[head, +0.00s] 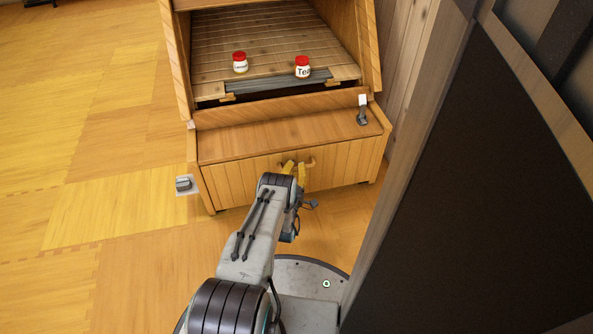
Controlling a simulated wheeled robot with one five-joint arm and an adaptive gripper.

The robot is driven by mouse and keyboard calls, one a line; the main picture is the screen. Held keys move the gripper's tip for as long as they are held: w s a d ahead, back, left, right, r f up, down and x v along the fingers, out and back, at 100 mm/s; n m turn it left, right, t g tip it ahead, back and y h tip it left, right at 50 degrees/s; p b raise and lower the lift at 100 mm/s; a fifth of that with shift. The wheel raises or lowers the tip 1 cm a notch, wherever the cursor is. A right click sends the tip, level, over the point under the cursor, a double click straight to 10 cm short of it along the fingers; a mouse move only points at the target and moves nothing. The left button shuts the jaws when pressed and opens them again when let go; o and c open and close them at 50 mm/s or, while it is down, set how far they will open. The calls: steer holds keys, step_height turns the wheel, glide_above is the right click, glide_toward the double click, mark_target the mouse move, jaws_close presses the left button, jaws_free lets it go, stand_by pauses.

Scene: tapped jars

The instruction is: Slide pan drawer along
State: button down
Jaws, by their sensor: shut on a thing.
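The pan drawer (345,163) is the wooden lower front of the cabinet, with vertical planks. Its handle (311,163) is a small bar near the middle of the front. My gripper (296,168), with yellow fingers, is at this handle and shut on it. My arm reaches up to it from the bottom of the view and hides part of the drawer's front. Whether the drawer stands a little open, I cannot tell.
Above, a slatted shelf holds two red-lidded jars, one plain-looking (240,62) and one marked "Tea" (303,67). A small dark item (362,112) is on the wooden top. A grey item (184,184) lies left. A dark panel (480,200) stands close on the right.

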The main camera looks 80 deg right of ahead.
steer(key=shift+w+d, duration=0.15)
steer(key=shift+d, duration=0.25)
steer(key=c, duration=1)
jaws_free()
